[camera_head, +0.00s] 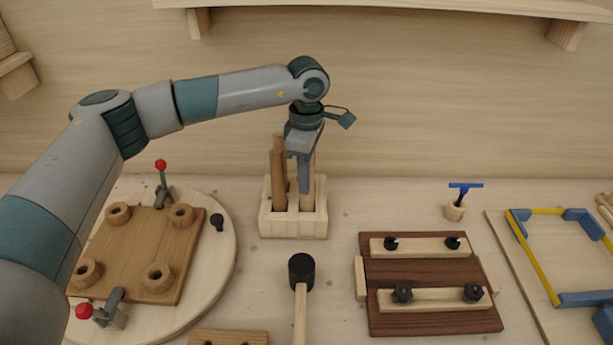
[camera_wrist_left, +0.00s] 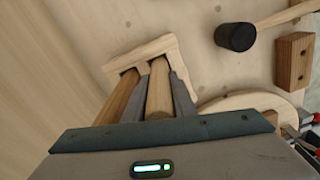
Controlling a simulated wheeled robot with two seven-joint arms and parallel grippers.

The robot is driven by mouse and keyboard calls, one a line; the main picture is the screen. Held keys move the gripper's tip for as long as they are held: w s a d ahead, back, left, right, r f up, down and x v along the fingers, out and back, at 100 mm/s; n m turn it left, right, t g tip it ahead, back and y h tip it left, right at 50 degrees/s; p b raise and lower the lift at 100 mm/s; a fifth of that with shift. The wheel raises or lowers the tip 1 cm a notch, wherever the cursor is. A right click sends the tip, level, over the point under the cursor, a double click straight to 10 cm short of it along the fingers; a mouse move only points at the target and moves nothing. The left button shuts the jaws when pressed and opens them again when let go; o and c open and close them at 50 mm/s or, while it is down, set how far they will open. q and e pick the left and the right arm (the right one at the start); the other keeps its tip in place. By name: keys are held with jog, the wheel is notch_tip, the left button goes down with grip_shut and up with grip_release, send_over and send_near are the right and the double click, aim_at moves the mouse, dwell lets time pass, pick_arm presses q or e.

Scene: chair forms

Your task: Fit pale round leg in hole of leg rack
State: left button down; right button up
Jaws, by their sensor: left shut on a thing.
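The pale leg rack (camera_head: 293,228) stands on the bench near the back wall; its rim also shows in the left wrist view (camera_wrist_left: 150,49). My left gripper (camera_head: 306,182) points down over its right part, shut on the pale round leg (camera_head: 307,200). In the left wrist view this leg (camera_wrist_left: 159,92) lies between the two fingers, its far end at the rack's right opening. How deep it sits is hard to tell. A browner leg (camera_head: 278,175) stands in the rack's left part, beside the gripper, and shows in the wrist view too (camera_wrist_left: 118,100). My right gripper is not in view.
A round board (camera_head: 226,245) at left carries a brown seat (camera_head: 140,245) with ring sockets and red-knobbed clamps (camera_head: 161,180). A black-headed mallet (camera_head: 301,270) lies in front of the rack. A dark board with pale bars (camera_head: 375,325) and a blue-yellow frame (camera_head: 535,255) lie right.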

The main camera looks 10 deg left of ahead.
pick_arm(q)
jog(key=shift+f, duration=0.2)
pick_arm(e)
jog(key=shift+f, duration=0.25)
pick_arm(q)
jog(key=c, duration=1.4)
grip_release()
jog(key=shift+r, duration=0.1)
notch_tip(320, 180, up, 8)
jog(key=b, duration=0.3)
notch_tip(320, 180, up, 8)
jog(key=shift+r+b, duration=0.15)
jog(key=shift+b, duration=1)
jog(key=shift+r, duration=0.5)
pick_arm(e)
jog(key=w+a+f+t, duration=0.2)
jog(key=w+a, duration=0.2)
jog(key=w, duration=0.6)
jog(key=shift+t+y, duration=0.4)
pick_arm(q)
jog(key=shift+f, duration=0.1)
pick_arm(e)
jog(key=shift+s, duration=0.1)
